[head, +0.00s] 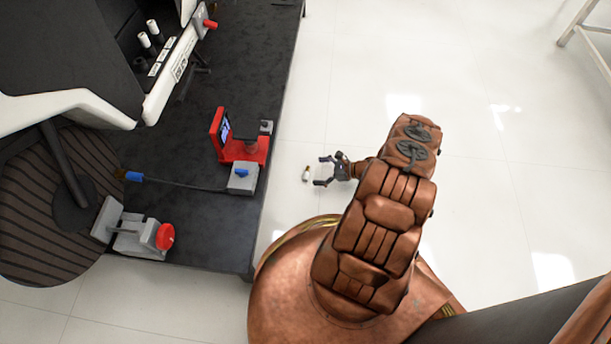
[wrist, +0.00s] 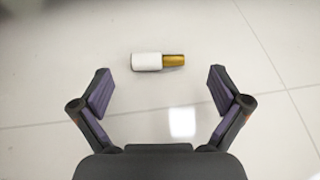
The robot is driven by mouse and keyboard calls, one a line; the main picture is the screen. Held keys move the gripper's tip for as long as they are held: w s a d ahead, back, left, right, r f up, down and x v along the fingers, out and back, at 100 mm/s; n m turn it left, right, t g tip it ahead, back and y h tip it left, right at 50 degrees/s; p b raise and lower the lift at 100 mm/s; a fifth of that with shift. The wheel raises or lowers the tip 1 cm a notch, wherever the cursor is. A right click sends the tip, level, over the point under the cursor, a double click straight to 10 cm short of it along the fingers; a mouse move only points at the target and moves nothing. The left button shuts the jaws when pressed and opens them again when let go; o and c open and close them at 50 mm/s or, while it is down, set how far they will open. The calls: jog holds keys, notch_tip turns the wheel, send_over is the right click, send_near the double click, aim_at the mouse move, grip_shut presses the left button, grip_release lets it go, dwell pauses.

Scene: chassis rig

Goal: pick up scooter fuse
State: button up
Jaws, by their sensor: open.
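The scooter fuse (head: 306,174) is a small white cylinder with a brass-coloured end, lying on the pale tiled floor beside the dark platform. In the wrist view the fuse (wrist: 158,61) lies sideways, white body to the left and brass end to the right. My gripper (head: 322,172) is open and empty, just right of the fuse in the head view. In the wrist view my gripper (wrist: 160,82) has its two fingers spread wide, with the fuse ahead of and between the fingertip lines, apart from both. Nothing hides the fuse in the wrist view.
The dark platform (head: 225,215) has its edge just left of the fuse. On it stand a red holder (head: 238,150), a grey box with a blue switch (head: 243,178) and a unit with a red button (head: 165,237). White floor (head: 480,190) to the right is clear.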

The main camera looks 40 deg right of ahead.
aim_at(307, 172)
jog(key=shift+b+x, duration=1.2)
jog(key=shift+x, duration=1.6)
jog(key=shift+s, duration=0.1)
jog(key=c, duration=1)
